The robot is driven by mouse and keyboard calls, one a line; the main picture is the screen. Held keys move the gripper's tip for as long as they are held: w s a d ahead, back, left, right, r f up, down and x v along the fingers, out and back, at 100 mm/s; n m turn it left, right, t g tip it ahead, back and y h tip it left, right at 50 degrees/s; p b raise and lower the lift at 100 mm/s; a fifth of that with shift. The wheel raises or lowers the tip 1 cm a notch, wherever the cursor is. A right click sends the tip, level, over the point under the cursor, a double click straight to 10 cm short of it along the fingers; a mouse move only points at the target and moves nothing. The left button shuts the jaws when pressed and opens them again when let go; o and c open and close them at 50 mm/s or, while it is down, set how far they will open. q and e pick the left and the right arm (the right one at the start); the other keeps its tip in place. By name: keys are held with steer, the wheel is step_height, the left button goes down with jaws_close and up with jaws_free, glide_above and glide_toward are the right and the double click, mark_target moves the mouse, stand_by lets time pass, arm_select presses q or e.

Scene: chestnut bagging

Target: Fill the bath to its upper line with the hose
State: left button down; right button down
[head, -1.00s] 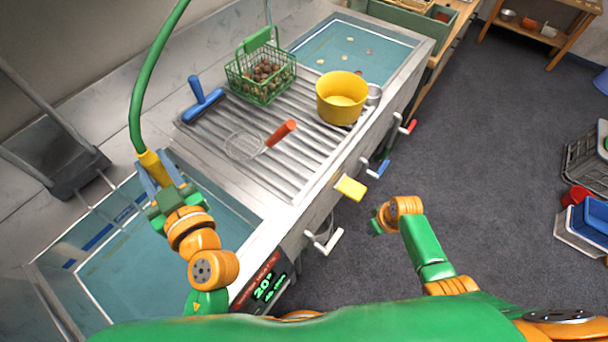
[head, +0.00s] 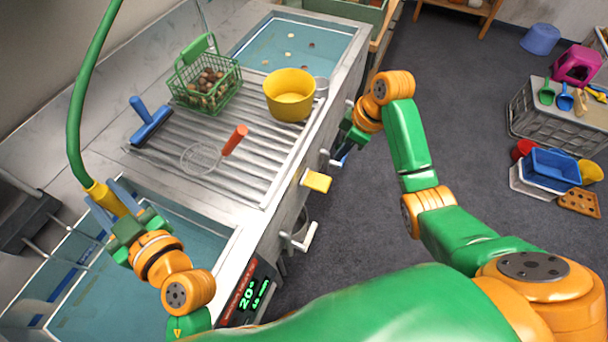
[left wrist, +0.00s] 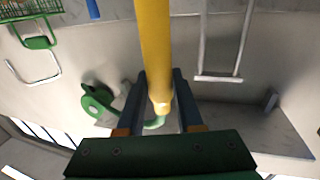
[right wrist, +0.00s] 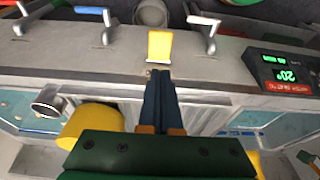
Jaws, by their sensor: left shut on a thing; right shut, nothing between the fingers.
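The bath (head: 192,222) is at lower left in the head view, with teal water and blue marks on its far wall. My left gripper (head: 112,200) is shut on the yellow nozzle (head: 100,195) of the green hose (head: 75,120), over the bath. The nozzle also shows between the fingers in the left wrist view (left wrist: 155,50). No water stream is visible. My right gripper (right wrist: 160,88) is shut and empty, at the counter's front. Its tips point at the yellow lever (right wrist: 160,45), just beyond them; contact is unclear. The bath's upper line cannot be made out surely.
Blue (right wrist: 88,12) and white (right wrist: 204,22) levers flank the yellow one. A display (head: 250,292) reads 20. The ribbed drainer holds a green chestnut basket (head: 205,88), yellow pot (head: 290,95), skimmer (head: 205,155) and blue squeegee (head: 150,125). A second basin (head: 300,45) lies beyond.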

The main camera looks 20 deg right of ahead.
mark_target(328, 185)
steer(key=x, duration=1.3)
steer(key=shift+s+d+f, duration=0.25)
steer(key=shift+d+f, duration=0.05)
steer(key=shift+f, duration=0.1)
steer(key=shift+f, duration=0.1)
steer(key=shift+s+d+f+t+y, duration=0.15)
steer(key=shift+s+f+t+y, duration=0.05)
steer(key=shift+f+t+y, duration=0.2)
steer(key=shift+s+d+f+t+y, duration=0.15)
steer(key=shift+f+t+y, duration=0.15)
steer(key=shift+y, duration=0.2)
steer(key=shift+d+f, duration=0.1)
steer(key=shift+f, duration=0.35)
steer(key=shift+s+f+t, duration=0.1)
steer(key=shift+f+t, duration=0.2)
steer(key=shift+f, duration=0.15)
stand_by(4.4)
